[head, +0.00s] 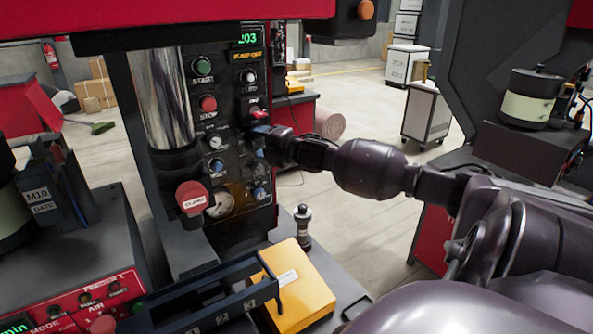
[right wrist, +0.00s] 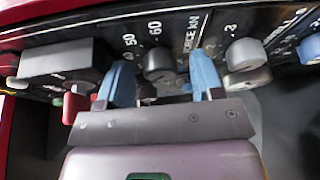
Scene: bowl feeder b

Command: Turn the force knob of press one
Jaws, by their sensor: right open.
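The press's dark control panel (head: 235,150) stands left of centre in the head view. My right gripper (head: 262,140) reaches it from the right, and the gripper hides the part of the panel behind it. In the right wrist view the two blue fingers of this gripper (right wrist: 164,80) are open, one on each side of a dark round force knob (right wrist: 158,62). The panel print beside the knob reads "FORCE kN", with 50 and 60 on its scale. I cannot tell whether the fingers touch the knob. My left gripper is not in view.
The panel also carries a green START button (head: 202,65), a red STOP button (head: 208,103) and a pressure gauge (head: 220,204). In the wrist view a grey knob (right wrist: 246,54) sits close to the right finger. A yellow box (head: 298,290) stands below.

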